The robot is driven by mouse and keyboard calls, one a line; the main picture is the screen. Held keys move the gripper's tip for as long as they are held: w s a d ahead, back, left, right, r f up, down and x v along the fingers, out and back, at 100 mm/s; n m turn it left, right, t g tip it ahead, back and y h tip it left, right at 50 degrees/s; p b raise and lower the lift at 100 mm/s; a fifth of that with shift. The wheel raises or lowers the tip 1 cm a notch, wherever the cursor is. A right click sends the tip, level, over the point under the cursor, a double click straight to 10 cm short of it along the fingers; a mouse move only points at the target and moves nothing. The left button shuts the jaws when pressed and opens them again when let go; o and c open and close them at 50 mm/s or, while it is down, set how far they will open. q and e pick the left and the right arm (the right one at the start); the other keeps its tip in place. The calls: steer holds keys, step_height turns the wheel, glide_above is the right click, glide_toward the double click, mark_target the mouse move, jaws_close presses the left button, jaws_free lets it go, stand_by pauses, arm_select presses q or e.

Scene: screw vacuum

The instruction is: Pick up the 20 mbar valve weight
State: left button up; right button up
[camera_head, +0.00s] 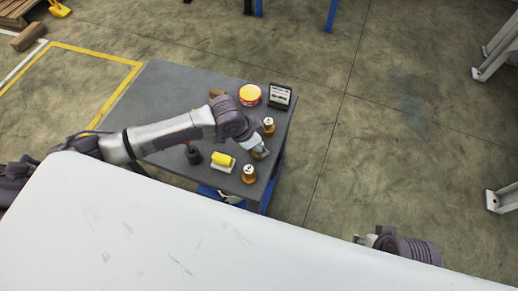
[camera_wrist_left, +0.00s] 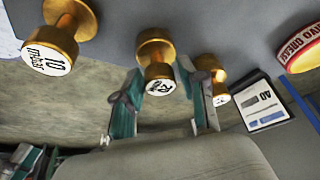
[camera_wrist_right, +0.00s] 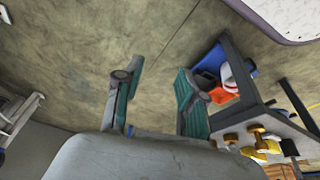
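Three brass valve weights with white caps show in the left wrist view. The left one (camera_wrist_left: 62,35) reads 10 mbar; the middle one (camera_wrist_left: 156,62) has a label that is hard to read, perhaps 20; the right one (camera_wrist_left: 212,72) is partly behind a finger. In the head view, one weight (camera_head: 249,174) stands near the table's front corner and another (camera_head: 268,125) farther back. My left gripper (camera_head: 260,153) is over the spot between them, mostly covering the middle weight. Its open fingers (camera_wrist_left: 160,75) straddle the middle weight, with small gaps visible. My right gripper (camera_wrist_right: 155,85) is open and empty, off the table.
The grey table (camera_head: 160,90) also holds an orange-and-yellow round tin (camera_head: 250,95), a black-framed card (camera_head: 280,96) and a yellow item on a white base (camera_head: 222,160). Bins with an orange item (camera_wrist_right: 222,92) sit below the tabletop.

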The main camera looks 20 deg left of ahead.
arm_select(q)
jaws_close()
steer(key=shift+r, duration=0.1)
